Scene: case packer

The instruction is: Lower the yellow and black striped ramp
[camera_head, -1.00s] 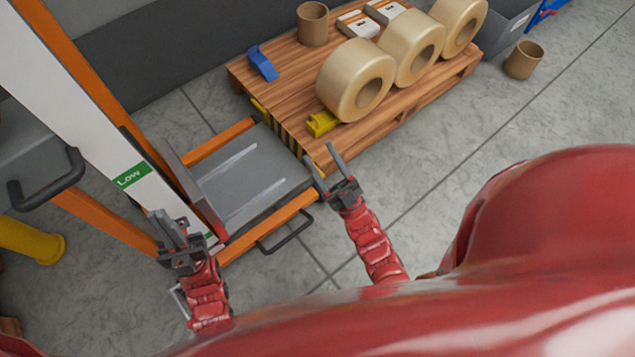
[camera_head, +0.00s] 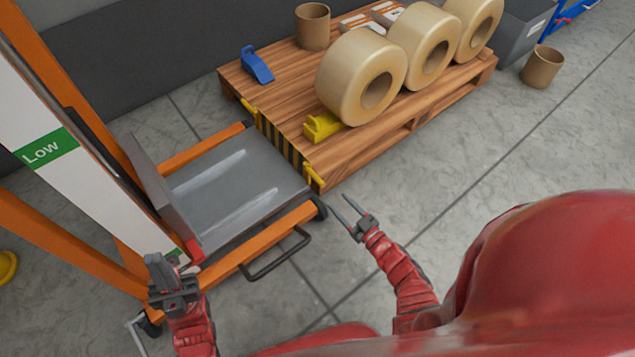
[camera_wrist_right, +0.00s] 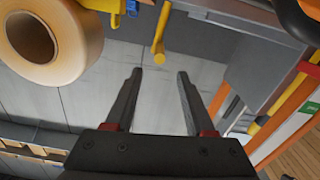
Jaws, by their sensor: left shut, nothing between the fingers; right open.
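The yellow and black striped ramp (camera_head: 283,143) stands raised along the edge of the grey lift platform (camera_head: 235,190), beside the wooden pallet. It has a yellow end piece (camera_head: 315,178) at the near corner. My right gripper (camera_head: 341,204) is open and empty, to the right of and apart from that end piece. In the right wrist view, a yellow bar (camera_wrist_right: 158,42) lies ahead of the open fingers (camera_wrist_right: 160,78); it looks like the ramp's end piece. My left gripper (camera_head: 158,264) is shut and empty, by the lift's white mast.
The pallet (camera_head: 400,140) carries several tape rolls (camera_head: 362,80), a yellow object (camera_head: 322,126), a blue object (camera_head: 257,65) and a brown cup (camera_head: 312,26). Floor right of the lift is clear.

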